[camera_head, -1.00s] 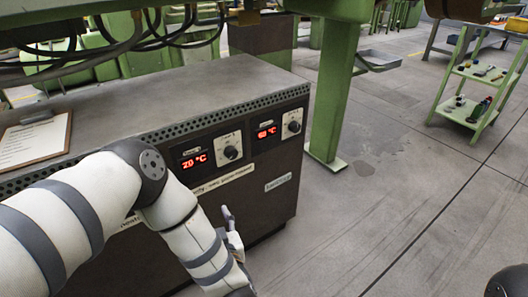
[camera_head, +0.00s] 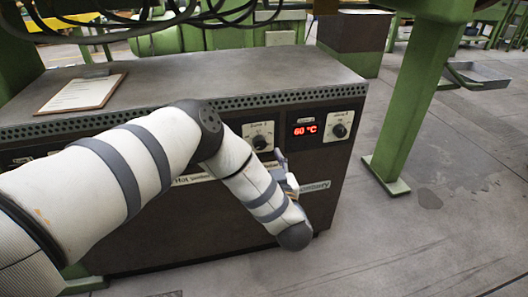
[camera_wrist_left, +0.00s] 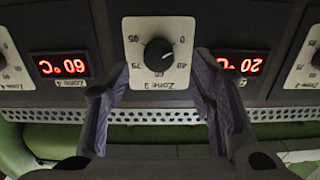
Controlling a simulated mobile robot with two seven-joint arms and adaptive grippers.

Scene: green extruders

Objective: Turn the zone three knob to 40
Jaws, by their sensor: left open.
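The zone three knob (camera_wrist_left: 158,54) is a round black knob on a white dial plate labelled Zone 3, upside down in the left wrist view. In the head view, the knob (camera_head: 260,142) is just above my left gripper (camera_head: 281,164). In the wrist view, my left gripper (camera_wrist_left: 160,72) is open, one finger on each side of the dial. No finger visibly touches the knob. The zone three display is hidden behind my arm in the head view.
The zone 4 knob (camera_head: 340,131) and its 60 °C display (camera_head: 305,130) are close to the right on the dark cabinet (camera_head: 230,235). A clipboard (camera_head: 82,94) lies on top. A green post (camera_head: 412,95) stands to the right; the floor between is clear.

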